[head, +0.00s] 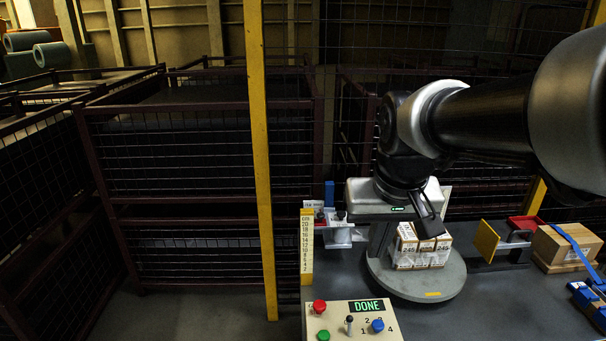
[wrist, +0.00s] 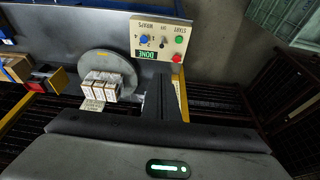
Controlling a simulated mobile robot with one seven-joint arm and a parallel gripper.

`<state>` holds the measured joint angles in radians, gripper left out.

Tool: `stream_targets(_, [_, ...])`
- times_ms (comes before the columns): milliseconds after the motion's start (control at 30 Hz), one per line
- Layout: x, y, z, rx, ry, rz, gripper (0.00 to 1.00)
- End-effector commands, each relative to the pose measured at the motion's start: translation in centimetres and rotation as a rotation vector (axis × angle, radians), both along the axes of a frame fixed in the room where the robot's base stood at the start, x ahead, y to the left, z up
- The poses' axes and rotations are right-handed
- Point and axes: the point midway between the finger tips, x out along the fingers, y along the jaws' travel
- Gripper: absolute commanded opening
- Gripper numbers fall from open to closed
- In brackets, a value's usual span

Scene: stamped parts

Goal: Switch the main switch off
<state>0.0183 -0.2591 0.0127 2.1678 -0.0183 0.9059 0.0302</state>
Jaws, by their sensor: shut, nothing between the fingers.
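A beige control panel (head: 340,331) stands at the front edge of the table, and in the wrist view it is at the top (wrist: 140,24). It carries a lit DONE display (head: 367,306), a red button (head: 319,307), a green button (head: 323,336), a small black toggle switch (head: 349,320) and a blue knob (head: 378,325). I cannot read which control is marked as the main switch, nor the toggle's position. My gripper (head: 432,230) is shut and empty, above the table behind the panel and apart from it. Its dark fingers show in the wrist view (wrist: 159,95).
A round grey turntable (head: 443,281) bears wrapped cartons (head: 420,247). A yellow ruler (head: 307,247) and a yellow post (head: 260,160) stand left. A cardboard box (head: 566,245) and red tray (head: 525,223) are right. Wire cages (head: 190,160) stand behind.

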Motion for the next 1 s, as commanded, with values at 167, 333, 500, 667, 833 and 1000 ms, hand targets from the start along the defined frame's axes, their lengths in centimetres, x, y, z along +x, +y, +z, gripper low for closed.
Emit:
stream_targets(167, [6.0,-0.4,-6.6,-0.002,0.086,-0.013,0.00])
stream_targets(333, [11.0,-0.7,-13.1,0.000,0.157,-0.025,0.00])
stream_targets(500, [14.5,-1.0,-19.2,0.003,0.215,-0.036,0.00])
stream_targets(667, [16.2,-1.1,-22.7,0.005,0.245,-0.043,0.00])
stream_targets(833, [16.8,-1.2,-23.8,0.004,0.255,-0.044,0.00])
stream_targets(1000, [16.8,-1.2,-23.8,0.004,0.255,-0.044,0.00])
